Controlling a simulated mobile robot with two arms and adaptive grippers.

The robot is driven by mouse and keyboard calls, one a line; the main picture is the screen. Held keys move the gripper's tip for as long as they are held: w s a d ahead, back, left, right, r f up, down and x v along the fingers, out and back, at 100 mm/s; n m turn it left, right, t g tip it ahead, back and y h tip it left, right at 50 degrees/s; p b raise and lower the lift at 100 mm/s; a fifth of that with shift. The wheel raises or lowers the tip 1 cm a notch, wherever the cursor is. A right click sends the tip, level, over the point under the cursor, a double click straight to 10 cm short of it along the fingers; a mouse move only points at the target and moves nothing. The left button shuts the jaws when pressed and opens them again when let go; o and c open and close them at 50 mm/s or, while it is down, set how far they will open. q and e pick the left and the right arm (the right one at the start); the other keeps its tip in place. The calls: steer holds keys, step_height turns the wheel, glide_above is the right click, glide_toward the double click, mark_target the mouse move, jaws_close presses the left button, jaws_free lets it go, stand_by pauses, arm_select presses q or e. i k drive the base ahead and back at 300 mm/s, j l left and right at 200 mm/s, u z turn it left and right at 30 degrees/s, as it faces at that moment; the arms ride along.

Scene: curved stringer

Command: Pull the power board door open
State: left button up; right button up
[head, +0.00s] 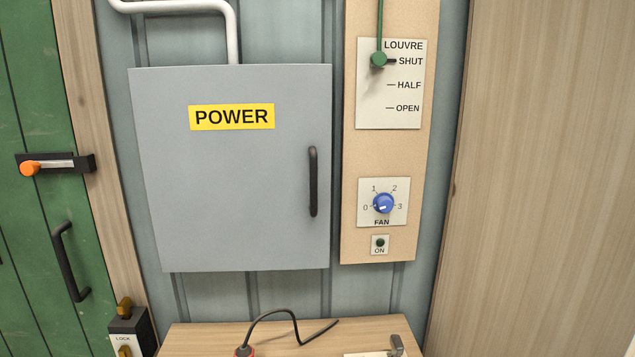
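The power board door (235,190) is a grey square panel on the blue-grey wall, with a yellow "POWER" label (232,116) on its upper half. It looks shut, flush with its box. A black vertical bar handle (313,182) is on its right side. Neither of my grippers shows in the head view.
A wooden panel right of the board carries a louvre lever (378,60) at SHUT and a blue fan knob (383,203). A wooden table (190,338) with a black cable (270,315) stands below. A green door (30,220) with an orange-tipped latch (30,168) is at left.

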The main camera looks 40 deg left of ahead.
mark_target(235, 160)
steer(key=u, duration=1.8)
